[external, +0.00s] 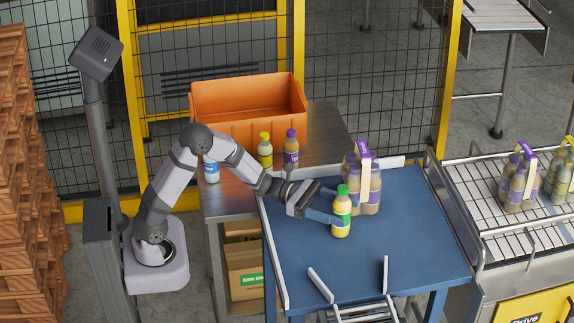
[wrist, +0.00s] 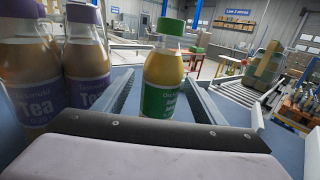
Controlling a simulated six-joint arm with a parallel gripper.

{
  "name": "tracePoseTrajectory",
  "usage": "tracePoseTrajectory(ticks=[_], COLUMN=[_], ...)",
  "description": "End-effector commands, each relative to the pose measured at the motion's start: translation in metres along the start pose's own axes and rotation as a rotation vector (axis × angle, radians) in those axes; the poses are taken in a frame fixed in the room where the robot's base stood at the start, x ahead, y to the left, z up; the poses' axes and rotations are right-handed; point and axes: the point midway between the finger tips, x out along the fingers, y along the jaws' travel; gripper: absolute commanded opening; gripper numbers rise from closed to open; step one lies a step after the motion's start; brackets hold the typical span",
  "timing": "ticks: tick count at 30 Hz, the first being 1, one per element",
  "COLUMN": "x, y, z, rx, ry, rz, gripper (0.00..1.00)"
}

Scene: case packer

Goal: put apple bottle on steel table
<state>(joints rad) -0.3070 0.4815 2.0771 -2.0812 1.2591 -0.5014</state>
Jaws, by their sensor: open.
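The apple bottle (external: 341,214), yellow with a green cap and green label, stands upright on the blue table (external: 300,256). It also shows in the wrist view (wrist: 163,76). My gripper (external: 333,205) is open, with one finger on each side of this bottle. I cannot tell whether either finger touches it. The steel table (external: 325,130) stands behind and to the left of the blue table. Its front part is partly hidden by my arm.
An orange crate (external: 250,125), a yellow-capped bottle (external: 265,151), a purple-capped bottle (external: 291,148) and a blue-labelled bottle (external: 211,170) stand on the steel table. A purple-capped tea pack (external: 367,186) stands close behind the apple bottle. The steel table's right part is clear.

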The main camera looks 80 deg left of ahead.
Motion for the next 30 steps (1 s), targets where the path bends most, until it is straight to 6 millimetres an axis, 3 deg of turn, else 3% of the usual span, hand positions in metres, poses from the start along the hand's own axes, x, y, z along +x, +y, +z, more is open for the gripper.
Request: tracePoseTrajectory(ticks=[8,17,19,24,26,30], x=[0.030,0.034,0.034,0.034,0.034,0.034], y=[-0.002,-0.001,-0.001,-0.001,-0.001,-0.001], z=[0.002,0.000,0.000,0.000,0.002,0.002], rx=[0.000,0.001,0.001,0.001,0.002,0.002], ry=[0.000,0.000,0.000,0.000,-0.003,-0.002], rz=[-0.002,0.000,0.000,0.000,0.000,0.000], gripper=[0.64,0.64,0.54,0.14,0.07,0.07])
